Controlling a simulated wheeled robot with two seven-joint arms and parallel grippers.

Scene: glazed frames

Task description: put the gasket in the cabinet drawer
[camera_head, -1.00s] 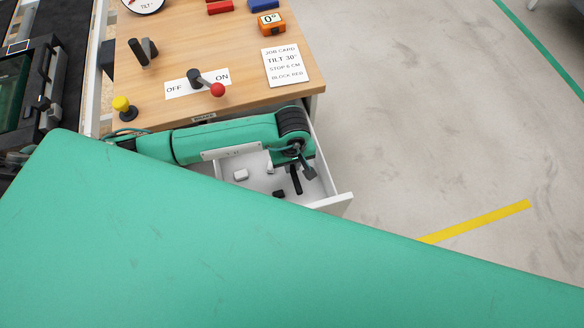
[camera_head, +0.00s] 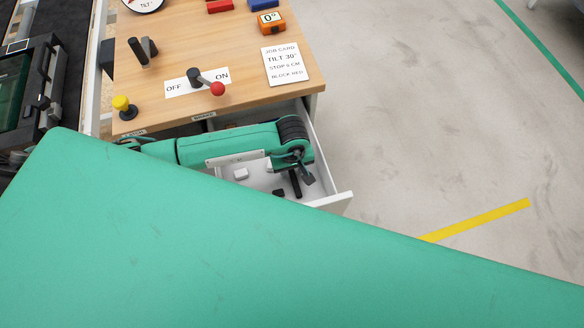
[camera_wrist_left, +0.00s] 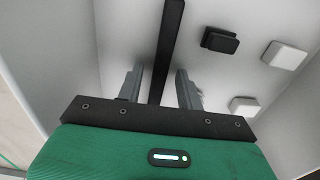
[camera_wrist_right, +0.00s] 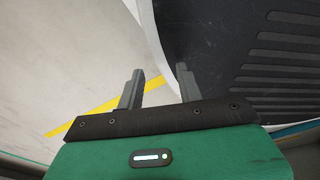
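The cabinet drawer (camera_head: 331,200) is pulled out below the wooden top, and its white inside also shows in the left wrist view (camera_wrist_left: 128,28). A long thin black strip (camera_head: 296,183), which looks like the gasket, lies in the drawer. My left gripper (camera_head: 304,166) is in the drawer. In the left wrist view the strip (camera_wrist_left: 170,45) runs between the fingers (camera_wrist_left: 159,85), which stand apart with gaps on both sides. Whether the strip touches the drawer floor along its whole length I cannot tell. My right gripper (camera_wrist_right: 158,88) is open and empty, away from the drawer.
A black block (camera_wrist_left: 219,40) and white blocks (camera_wrist_left: 285,55) (camera_wrist_left: 244,106) lie in the drawer to the right of the strip. The cabinet top (camera_head: 170,65) carries a red-knobbed lever (camera_head: 216,89), a yellow button (camera_head: 122,103) and a job card (camera_head: 285,67). A dark ribbed surface (camera_wrist_right: 250,50) lies beside my right gripper.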

